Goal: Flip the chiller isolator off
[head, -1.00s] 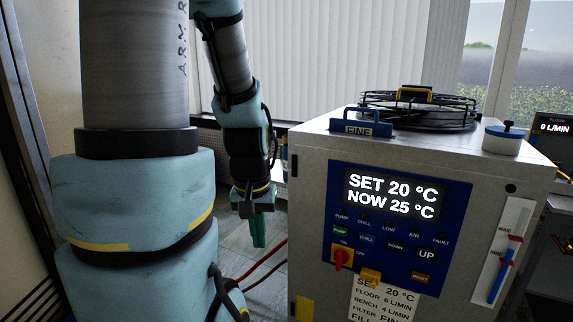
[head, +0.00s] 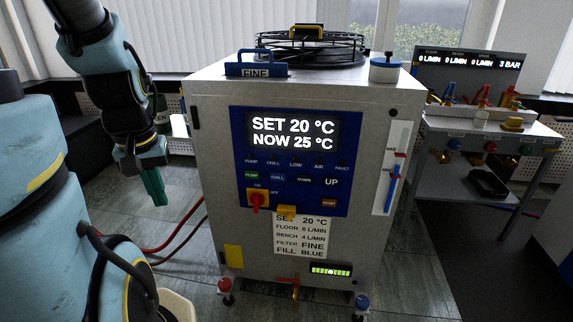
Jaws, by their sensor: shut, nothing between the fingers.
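The chiller (head: 370,120) is a grey cabinet with a blue control panel in the middle of the head view. Its display (head: 293,133) reads SET 20 °C, NOW 25 °C. The isolator (head: 257,200) is a red rotary handle on a yellow plate at the panel's lower left, with ON and OFF lettering by it. The handle looks roughly upright, at the ON side. My gripper (head: 154,188), with green fingers, hangs pointing down to the left of the cabinet, apart from it. It is shut and empty.
Panel buttons sit close above the isolator, and a yellow part (head: 287,212) juts out to its right. Red and dark hoses (head: 178,240) run on the floor at left. A bench with valves (head: 490,135) stands at right. Floor between my gripper and the cabinet is open.

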